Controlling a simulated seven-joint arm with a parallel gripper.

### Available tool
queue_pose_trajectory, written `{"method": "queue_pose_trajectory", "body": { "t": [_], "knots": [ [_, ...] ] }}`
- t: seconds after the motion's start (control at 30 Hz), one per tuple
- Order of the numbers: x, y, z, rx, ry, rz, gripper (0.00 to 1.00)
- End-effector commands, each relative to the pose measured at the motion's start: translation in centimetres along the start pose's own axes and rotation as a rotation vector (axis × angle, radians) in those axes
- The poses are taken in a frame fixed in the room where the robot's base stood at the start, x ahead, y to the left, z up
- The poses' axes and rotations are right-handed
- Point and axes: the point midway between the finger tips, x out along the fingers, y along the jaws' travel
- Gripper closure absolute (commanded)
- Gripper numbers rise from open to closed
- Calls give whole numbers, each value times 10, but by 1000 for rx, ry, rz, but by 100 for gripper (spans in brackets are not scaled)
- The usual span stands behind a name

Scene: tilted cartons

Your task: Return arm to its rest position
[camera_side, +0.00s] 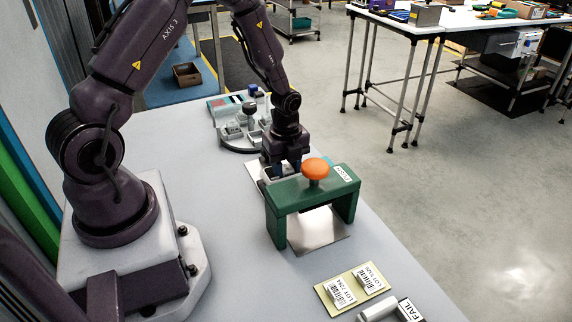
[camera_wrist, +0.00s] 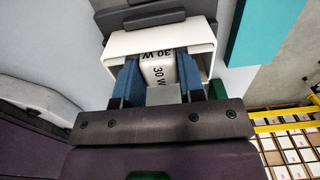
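My gripper (camera_side: 284,170) points down behind the green arch with the orange knob (camera_side: 315,168); the arch hides part of what is below it in the side view. In the wrist view, the two blue fingers of my gripper (camera_wrist: 159,75) stand apart on either side of a white block marked "30 W" (camera_wrist: 158,70). The block is at the opening of a white box-like holder (camera_wrist: 112,45). I cannot tell whether the fingers press on the block or only flank it.
The green arch stands close in front of my gripper, over a shiny plate (camera_side: 318,228). A grey fixture (camera_side: 240,130) is just behind. Small LOT-labelled cartons (camera_side: 340,291) sit on a yellowish pad (camera_side: 327,297) near a FAIL label (camera_side: 408,309). Bare bench (camera_side: 225,230) lies left of the arch.

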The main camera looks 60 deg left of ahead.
Motion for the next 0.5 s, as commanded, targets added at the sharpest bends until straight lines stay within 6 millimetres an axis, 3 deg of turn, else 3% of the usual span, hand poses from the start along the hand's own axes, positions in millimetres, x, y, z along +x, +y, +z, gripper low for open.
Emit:
{"method": "queue_pose_trajectory", "body": {
  "t": [0.03, 0.1, 0.23, 0.27, 0.5],
  "knots": [
    [0, 0, 0, 0, 0, 0, 53],
    [0, 0, 0, 0, 0, 0, 37],
    [0, 0, 0, 0, 0, 0, 35],
    [0, 0, 0, 0, 0, 0, 54],
    [-1, 0, 0, 0, 0, 0, 54]
  ]
}}
